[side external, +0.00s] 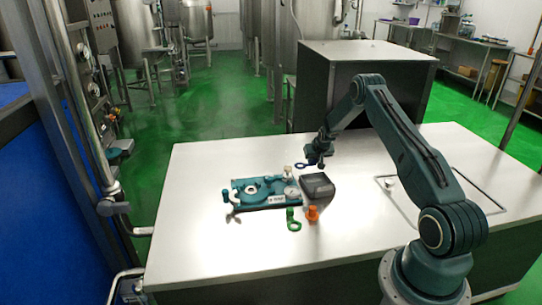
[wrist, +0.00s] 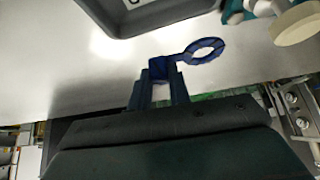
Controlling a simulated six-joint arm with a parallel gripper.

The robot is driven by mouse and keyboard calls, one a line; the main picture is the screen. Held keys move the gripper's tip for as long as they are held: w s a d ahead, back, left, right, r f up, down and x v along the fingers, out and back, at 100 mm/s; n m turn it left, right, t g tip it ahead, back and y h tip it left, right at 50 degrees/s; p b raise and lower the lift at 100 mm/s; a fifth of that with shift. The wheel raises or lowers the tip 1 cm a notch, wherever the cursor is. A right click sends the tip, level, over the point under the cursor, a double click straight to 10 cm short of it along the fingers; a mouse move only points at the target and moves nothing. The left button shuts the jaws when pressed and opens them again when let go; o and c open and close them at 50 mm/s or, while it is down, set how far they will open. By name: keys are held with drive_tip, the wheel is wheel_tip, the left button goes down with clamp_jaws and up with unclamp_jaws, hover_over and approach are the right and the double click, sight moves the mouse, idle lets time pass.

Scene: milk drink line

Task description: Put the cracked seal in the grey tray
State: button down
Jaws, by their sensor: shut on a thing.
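My gripper (side external: 316,163) is shut on the tab of a blue ring-shaped seal (side external: 302,165), above the table behind the grey tray. In the wrist view my gripper (wrist: 160,82) has the tab between its fingers, and the ring of the blue seal (wrist: 188,53) sticks out to the right. I cannot make out a crack on it. The dark grey tray (side external: 317,187) stands on the table; its rim shows at the top of the wrist view (wrist: 150,30), apart from the seal. A green ring with a tab (side external: 293,222) lies in front of the teal fixture.
The teal fixture (side external: 245,203) with a round housing and gauge stands left of the tray. An orange part (side external: 313,214) stands in front of the tray. A thin frame outline (side external: 425,222) lies on the right of the white table (side external: 210,260). The front left is clear.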

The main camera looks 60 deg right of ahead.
sight(311, 171)
drive_tip(key=shift+f, duration=2.1)
drive_tip(key=shift+f, duration=0.1)
drive_tip(key=c, duration=1.3)
unclamp_jaws()
drive_tip(key=shift+s+a+r, duration=0.1)
drive_tip(key=shift+r, duration=0.35)
drive_tip(key=v, duration=1.1)
drive_tip(key=shift+a+r, duration=0.1)
